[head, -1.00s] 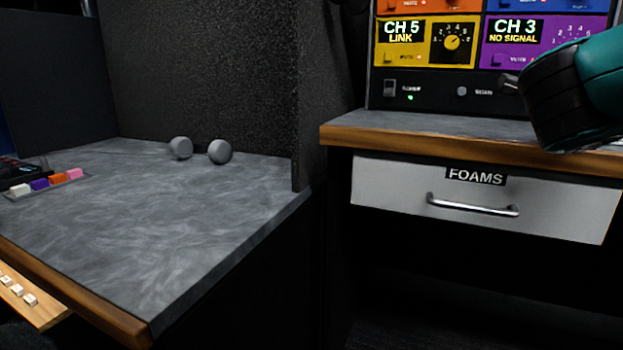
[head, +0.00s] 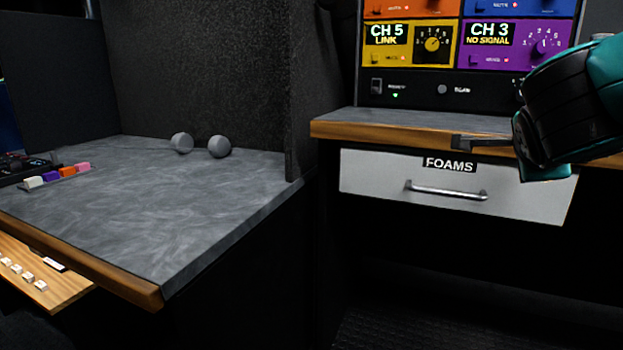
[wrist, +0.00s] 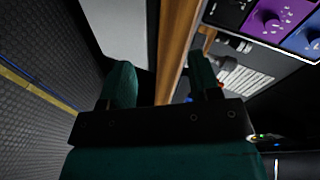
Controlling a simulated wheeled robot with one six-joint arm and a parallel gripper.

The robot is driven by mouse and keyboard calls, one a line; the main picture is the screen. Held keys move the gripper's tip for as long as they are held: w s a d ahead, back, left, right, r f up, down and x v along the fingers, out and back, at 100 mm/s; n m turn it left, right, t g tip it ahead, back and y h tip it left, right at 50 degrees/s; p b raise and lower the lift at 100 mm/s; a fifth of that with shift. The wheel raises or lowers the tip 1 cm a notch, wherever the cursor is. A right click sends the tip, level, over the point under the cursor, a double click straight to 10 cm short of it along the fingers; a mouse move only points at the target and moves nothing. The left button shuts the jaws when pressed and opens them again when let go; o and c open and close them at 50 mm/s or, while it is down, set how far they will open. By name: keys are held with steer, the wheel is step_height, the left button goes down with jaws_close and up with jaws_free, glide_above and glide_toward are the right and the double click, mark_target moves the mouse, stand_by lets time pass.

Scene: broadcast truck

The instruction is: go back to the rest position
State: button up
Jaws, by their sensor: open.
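My gripper (head: 468,142) is at the right of the head view, in front of the wooden edge of the shelf (head: 400,135) and above the FOAMS drawer (head: 385,175). In the wrist view my gripper (wrist: 165,85) has its two fingers spread apart, with nothing between them but the view of the shelf edge (wrist: 175,50) beyond. The wrist and part of the arm cover the right end of the shelf in the head view.
A rack of coloured channel panels (head: 410,45) stands on the shelf. The drawer appears closed, with a metal handle (head: 445,191). At left, a grey desk (head: 190,215) carries two grey foam pieces (head: 219,146) and coloured blocks (head: 67,172). Dark floor (head: 420,330) shows below.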

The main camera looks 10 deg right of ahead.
steer(key=s+a+f+n+g+y, duration=0.2)
steer(key=s+a+f+n+y, duration=0.1)
steer(key=a+f+n+y, duration=0.4)
steer(key=s+a+f+n+g+y, duration=0.2)
steer(key=a+f+n, duration=0.2)
steer(key=a+n, duration=0.45)
steer(key=s+a+f+n+g+y, duration=0.2)
steer(key=s+a+n+g+y, duration=0.3)
steer(key=s+a+n, duration=0.65)
step_height(320, 180, up, 38)
steer(key=s+n+g+p, duration=0.1)
steer(key=s+n+p, duration=0.1)
steer(key=p, duration=3.6)
steer(key=shift+s+d+n+h, duration=0.3)
steer(key=shift+s+n, duration=0.05)
steer(key=shift+n, duration=0.05)
